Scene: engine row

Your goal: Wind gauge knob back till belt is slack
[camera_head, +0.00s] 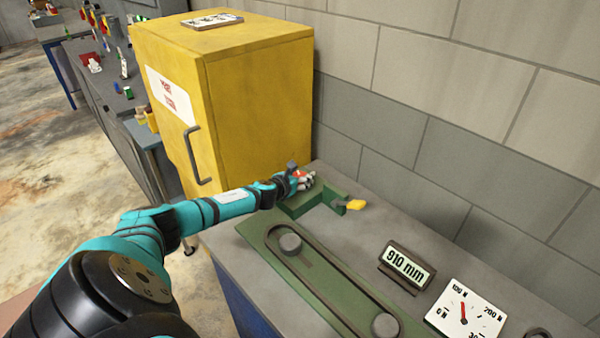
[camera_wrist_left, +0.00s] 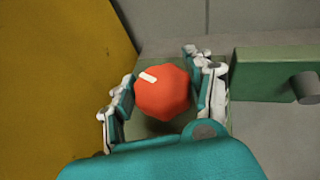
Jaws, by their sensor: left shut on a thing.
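The orange-red faceted knob (camera_wrist_left: 163,92) with a white mark on its face sits between the fingers of my left gripper (camera_wrist_left: 165,88). The gripper is shut on it from both sides. In the head view my left gripper (camera_head: 300,179) is at the far end of the green rig, and only a bit of red shows there. A dark belt (camera_head: 333,282) runs around two grey pulleys, the far one (camera_head: 290,243) and the near one (camera_head: 386,325). The dial gauge (camera_head: 478,313) has its red needle pointing up, slightly left. My right gripper is out of view.
A display (camera_head: 406,267) reads 910 mm. A yellow cabinet (camera_head: 250,110) is close behind and left; a block wall (camera_head: 440,150) borders the grey bench (camera_head: 365,228).

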